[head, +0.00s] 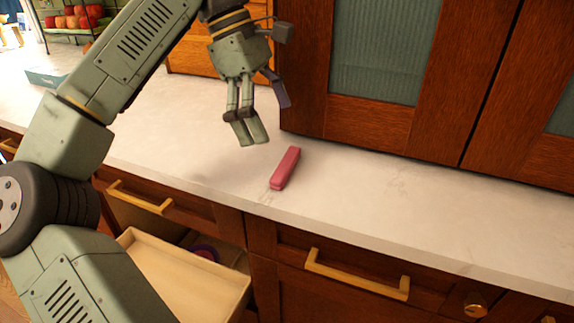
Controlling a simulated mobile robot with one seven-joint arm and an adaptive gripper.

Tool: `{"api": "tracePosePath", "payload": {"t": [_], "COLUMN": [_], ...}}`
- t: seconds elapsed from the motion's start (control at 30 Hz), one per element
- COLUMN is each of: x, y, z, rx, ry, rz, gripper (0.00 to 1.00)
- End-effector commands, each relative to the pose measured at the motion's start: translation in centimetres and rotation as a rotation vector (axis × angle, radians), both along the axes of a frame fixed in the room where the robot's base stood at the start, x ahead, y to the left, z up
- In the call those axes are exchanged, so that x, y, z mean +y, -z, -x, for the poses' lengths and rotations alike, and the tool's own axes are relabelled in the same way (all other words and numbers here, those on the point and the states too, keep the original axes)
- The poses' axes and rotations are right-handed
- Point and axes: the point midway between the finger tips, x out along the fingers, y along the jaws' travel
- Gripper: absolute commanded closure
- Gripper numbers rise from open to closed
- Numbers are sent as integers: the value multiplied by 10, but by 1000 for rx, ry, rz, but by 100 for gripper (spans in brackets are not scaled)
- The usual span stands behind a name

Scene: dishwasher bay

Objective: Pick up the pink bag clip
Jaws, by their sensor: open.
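The pink bag clip (286,167) lies on the pale countertop, close to its front edge and in front of the wooden cabinet. It is a long, narrow bar pointing slightly away from me. My gripper (266,120) is above the counter, up and to the left of the clip. It points downward with its fingers apart, open and empty. It does not touch the clip.
Wooden cabinets with glass panels (386,50) stand on the counter (400,190) behind and right of the clip. Below, a drawer (185,275) is pulled open, with a purple item (206,252) inside. A rack of red produce (75,20) is far left.

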Motion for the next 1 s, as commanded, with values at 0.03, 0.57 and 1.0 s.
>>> {"api": "tracePosePath", "payload": {"t": [0.03,0.57,1.0], "x": [-3,-22,-25], "y": [8,62,67], "z": [1,11,11], "rx": [1,-1,-2], "ry": [1,1,0], "rz": [2,2,3], "gripper": [0,0,9]}}
